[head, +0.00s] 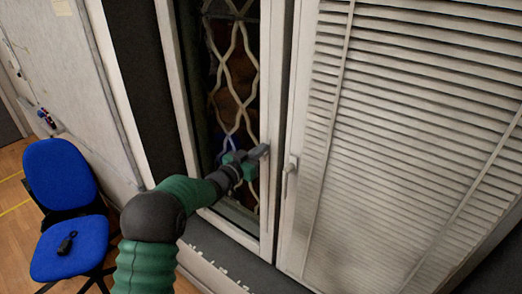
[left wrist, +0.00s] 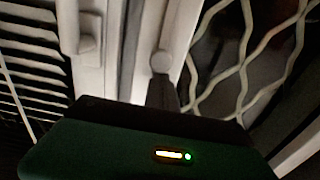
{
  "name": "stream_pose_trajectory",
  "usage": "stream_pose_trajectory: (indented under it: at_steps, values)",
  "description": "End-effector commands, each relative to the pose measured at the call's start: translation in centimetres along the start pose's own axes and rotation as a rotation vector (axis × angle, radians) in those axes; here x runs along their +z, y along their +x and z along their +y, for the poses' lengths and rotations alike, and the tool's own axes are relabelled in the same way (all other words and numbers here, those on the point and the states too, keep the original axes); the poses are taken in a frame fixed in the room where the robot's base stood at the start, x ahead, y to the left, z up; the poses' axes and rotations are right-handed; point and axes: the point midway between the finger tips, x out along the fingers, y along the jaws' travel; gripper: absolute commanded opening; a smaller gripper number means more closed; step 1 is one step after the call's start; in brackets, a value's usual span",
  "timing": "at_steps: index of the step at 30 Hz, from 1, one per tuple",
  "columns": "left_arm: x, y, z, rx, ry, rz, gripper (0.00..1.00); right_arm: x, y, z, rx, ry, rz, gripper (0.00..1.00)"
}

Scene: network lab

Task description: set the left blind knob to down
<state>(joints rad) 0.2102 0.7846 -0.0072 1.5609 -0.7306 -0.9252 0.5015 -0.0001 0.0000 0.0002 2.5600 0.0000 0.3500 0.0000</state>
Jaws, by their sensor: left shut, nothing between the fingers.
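The left blind knob (head: 265,149) is a small pale handle on the frame between the two window panes, beside the lattice pane. It also shows in the left wrist view as a pale rounded end (left wrist: 162,62). My left gripper (head: 257,154) is shut and empty, its tips right at this knob. In the left wrist view the dark fingers (left wrist: 162,96) point at the knob and partly cover it. I cannot tell whether they touch. My right gripper is not in view.
A second handle (head: 290,166) sits close by on the right frame, beside lowered white slats (head: 400,130). A metal lattice (head: 235,65) covers the left pane. A blue chair (head: 60,175) with a small black object (head: 67,243) stands at the left.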

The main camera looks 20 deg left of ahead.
Motion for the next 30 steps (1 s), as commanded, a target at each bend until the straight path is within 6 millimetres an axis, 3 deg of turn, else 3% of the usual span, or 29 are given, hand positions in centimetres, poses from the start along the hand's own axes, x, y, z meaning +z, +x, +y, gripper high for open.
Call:
stream_pose_trajectory:
  at_steps: [1, 10, 20, 23, 30]
  values:
    - [0.0, 0.0, 0.1, 0.001, 0.000, 0.000, 0.07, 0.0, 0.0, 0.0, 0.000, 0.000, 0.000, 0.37]
    - [0.0, 0.0, 0.0, 0.001, 0.000, 0.000, 0.46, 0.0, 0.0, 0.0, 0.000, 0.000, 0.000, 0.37]
    - [0.1, -0.3, 0.0, 0.000, 0.000, 0.000, 0.46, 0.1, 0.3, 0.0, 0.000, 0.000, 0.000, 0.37]
    - [0.2, -1.6, -0.1, -0.002, 0.001, 0.002, 0.46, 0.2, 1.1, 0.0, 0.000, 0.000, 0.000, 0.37]
    - [0.6, -8.3, 0.0, -0.004, 0.002, 0.001, 0.46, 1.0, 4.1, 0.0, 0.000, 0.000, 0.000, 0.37]
